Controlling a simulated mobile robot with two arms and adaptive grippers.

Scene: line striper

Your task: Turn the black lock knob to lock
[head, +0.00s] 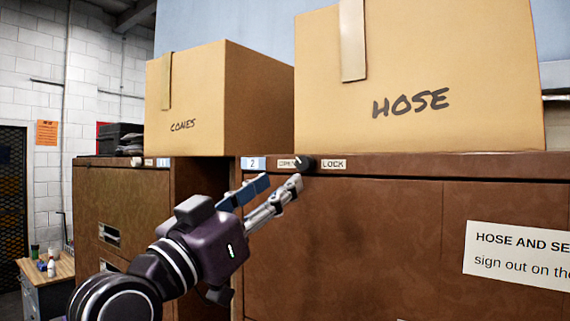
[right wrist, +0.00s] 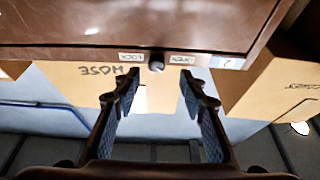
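The black lock knob (head: 304,162) sits on the top rail of the brown cabinet (head: 340,230), between the OPEN label (head: 287,163) and the LOCK label (head: 334,163). In the head view it covers the end of the OPEN label. My right gripper (head: 281,183) is open and empty, with its fingertips just below and left of the knob. In the right wrist view, which is upside down, the knob (right wrist: 156,63) lies ahead between the two open fingertips (right wrist: 159,80), apart from both. Which way the knob points is too small to tell. My left gripper is not in view.
A HOSE box (head: 420,80) stands on the cabinet just above the knob. A CONES box (head: 200,105) stands to the left, above another cabinet (head: 125,205). A paper sign (head: 518,255) is on the cabinet front at right. The space before the knob is clear.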

